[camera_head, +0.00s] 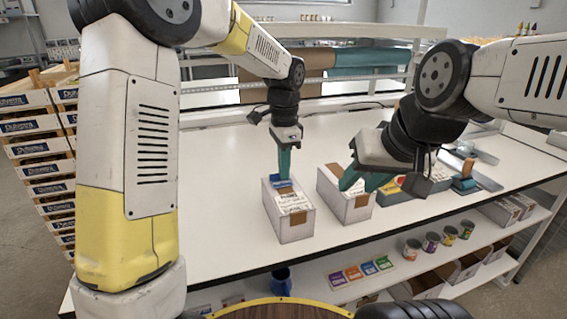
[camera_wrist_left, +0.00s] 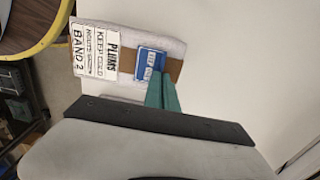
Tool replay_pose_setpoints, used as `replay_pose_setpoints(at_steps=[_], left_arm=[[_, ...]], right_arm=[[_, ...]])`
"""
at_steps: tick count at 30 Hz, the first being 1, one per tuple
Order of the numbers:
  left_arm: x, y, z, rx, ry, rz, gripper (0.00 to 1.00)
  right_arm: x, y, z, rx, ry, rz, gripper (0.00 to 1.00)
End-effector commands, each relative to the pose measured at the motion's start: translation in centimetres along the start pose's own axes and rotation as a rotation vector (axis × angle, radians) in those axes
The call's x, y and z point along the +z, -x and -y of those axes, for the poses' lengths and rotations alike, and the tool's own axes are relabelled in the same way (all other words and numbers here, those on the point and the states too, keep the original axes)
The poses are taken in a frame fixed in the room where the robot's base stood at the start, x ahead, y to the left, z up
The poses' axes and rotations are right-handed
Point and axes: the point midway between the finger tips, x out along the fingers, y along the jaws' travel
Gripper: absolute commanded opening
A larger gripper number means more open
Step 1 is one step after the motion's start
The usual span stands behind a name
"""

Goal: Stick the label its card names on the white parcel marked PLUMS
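The white parcel marked PLUMS (camera_head: 291,226) stands on the white table, with brown tape on top. In the left wrist view, its printed card (camera_wrist_left: 97,52) reads PLUMS, KEEP COLD and BAND 2; the smaller line is unclear. A blue label (camera_wrist_left: 151,62) reading KEEP COLD lies on the parcel top beside the card, over the tape. My left gripper (camera_head: 284,174) is above the parcel, its teal fingers together and their tips at the label's edge. I cannot tell whether they pinch it. My right gripper (camera_head: 364,182) has its fingers apart over a second white parcel (camera_head: 344,207).
More boxes and a blue tape dispenser (camera_head: 465,182) stand to the right. Crates (camera_head: 40,150) are stacked at left. The table left of the parcel is clear.

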Motion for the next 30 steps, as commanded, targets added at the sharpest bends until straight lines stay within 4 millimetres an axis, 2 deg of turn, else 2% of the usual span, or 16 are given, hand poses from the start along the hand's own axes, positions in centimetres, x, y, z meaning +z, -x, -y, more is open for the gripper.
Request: replay_pose_setpoints(at_steps=[14,18,19,30], left_arm=[[0.00,-0.38,0.00,0.000,0.000,0.000,0.00],[-0.01,-0.38,0.00,0.000,0.000,0.000,0.24],[-0.01,-0.38,0.00,0.000,0.000,0.000,0.26],[-0.03,-0.03,0.03,-0.001,0.000,-0.001,0.26]], right_arm=[[0.00,0.00,0.00,0.000,0.000,0.000,0.36],[0.00,0.00,0.00,0.000,0.000,0.000,0.36],[0.00,0.00,0.00,0.000,0.000,0.000,0.36],[0.00,0.00,0.00,0.000,0.000,0.000,0.36]])
